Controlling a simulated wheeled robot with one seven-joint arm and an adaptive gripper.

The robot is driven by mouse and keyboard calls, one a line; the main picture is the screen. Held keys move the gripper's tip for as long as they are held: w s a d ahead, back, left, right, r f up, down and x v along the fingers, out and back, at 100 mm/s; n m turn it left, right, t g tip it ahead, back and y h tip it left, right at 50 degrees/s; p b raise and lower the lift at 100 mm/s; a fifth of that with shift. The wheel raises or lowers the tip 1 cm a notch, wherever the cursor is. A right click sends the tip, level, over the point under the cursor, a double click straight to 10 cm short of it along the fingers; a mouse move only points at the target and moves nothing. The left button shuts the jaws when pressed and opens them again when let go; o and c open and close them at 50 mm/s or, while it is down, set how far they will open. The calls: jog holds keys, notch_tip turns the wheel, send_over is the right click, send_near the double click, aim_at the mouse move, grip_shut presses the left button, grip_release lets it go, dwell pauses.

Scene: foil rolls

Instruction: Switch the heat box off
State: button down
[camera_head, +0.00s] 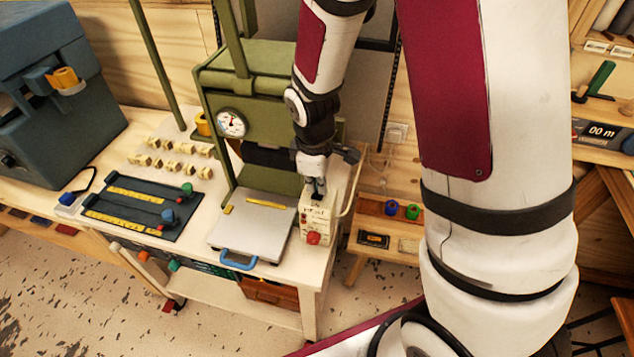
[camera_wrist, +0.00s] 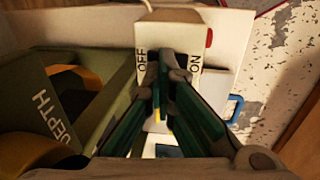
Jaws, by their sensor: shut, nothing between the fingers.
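The heat box is a small cream box (camera_head: 316,222) with a red knob (camera_head: 313,238) on its front. It stands at the right front corner of the workbench, beside the green press. In the wrist view its top (camera_wrist: 205,32) carries the words OFF at left and ON at right. My gripper (camera_head: 319,190) is directly over the box top, pointing down. In the wrist view my gripper (camera_wrist: 170,68) is shut and empty, its tips between the two words. The fingers hide the switch there, so its position and any contact cannot be told.
The green press (camera_head: 250,75) with a dial stands left of the box. A metal plate (camera_head: 250,222) with a blue handle (camera_head: 238,263) lies at its front. A black slider panel (camera_head: 140,203) is further left. A low shelf with coloured knobs (camera_head: 391,207) is at right.

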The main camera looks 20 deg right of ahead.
jog(key=shift+f, duration=0.3)
jog(key=shift+s+a+f+p, duration=0.1)
jog(key=shift+s+a+p, duration=0.35)
jog(key=shift+s, duration=0.25)
notch_tip(320, 180, up, 13)
jog(key=shift+s+a+f, duration=0.2)
jog(key=shift+s+a, duration=0.1)
jog(key=shift+s, duration=0.05)
dwell(0.3)
